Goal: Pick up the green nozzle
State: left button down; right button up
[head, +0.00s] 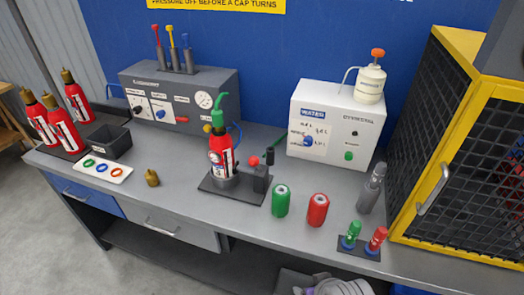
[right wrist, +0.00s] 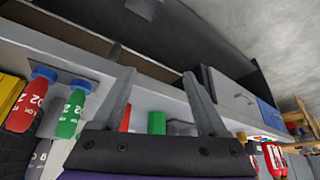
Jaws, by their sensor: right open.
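That extinguisher stands upright in a dark stand (head: 215,187) at mid-bench. My right gripper (right wrist: 160,100) is open, with nothing between its fingers. In the head view only part of it (head: 338,287) shows at the bottom edge, in front of the bench and well apart from the green part. I cannot make out the green part in the right wrist view. My left gripper is not in view.
A green cylinder (head: 281,201) and a red cylinder (head: 318,210) stand near the bench front. Small green (head: 351,233) and red (head: 376,239) cartridges stand to their right. A yellow-framed mesh cage (head: 433,125) closes the right end.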

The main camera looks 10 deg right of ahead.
aim_at(217, 114)
jog(key=i+j, duration=0.15)
jog(key=j, duration=0.15)
jog(key=i+j, duration=0.2)
jog(key=i+j+z, duration=0.1)
jog(key=j, duration=0.25)
jog(key=i+j+z, duration=0.15)
jog(key=j, duration=0.2)
jog(key=i+j+z, duration=0.1)
jog(key=j, duration=0.25)
